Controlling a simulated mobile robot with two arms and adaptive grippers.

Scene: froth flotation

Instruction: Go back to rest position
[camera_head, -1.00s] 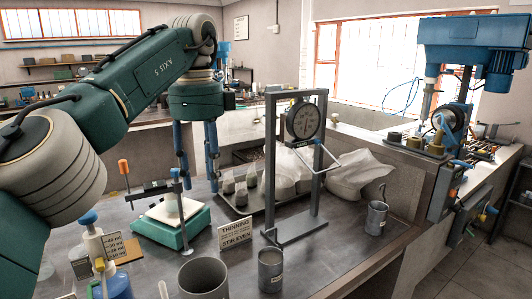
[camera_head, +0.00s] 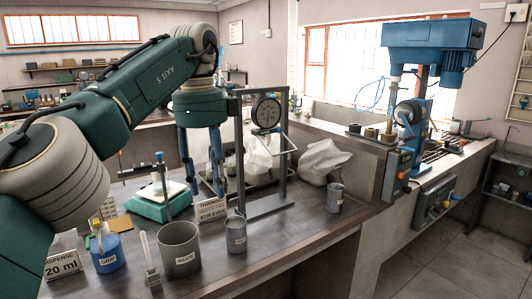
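My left gripper (camera_head: 205,184) hangs from the green arm that comes in from the left and points downward. Its two blue fingers are spread apart with nothing seen between them, so it is open. It is in front of the dial gauge stand (camera_head: 237,140), near the green balance (camera_head: 163,204) and the sign (camera_head: 211,209). I cannot tell its exact height above the bench. My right gripper is not in view.
On the bench (camera_head: 290,228) stand a grey waste beaker (camera_head: 179,250), a small metal cup (camera_head: 236,234), another cup (camera_head: 335,198) and a blue bottle (camera_head: 107,252). White bags (camera_head: 322,162) lie behind the stand. A blue flotation machine (camera_head: 428,48) stands at right. Floor is clear at lower right.

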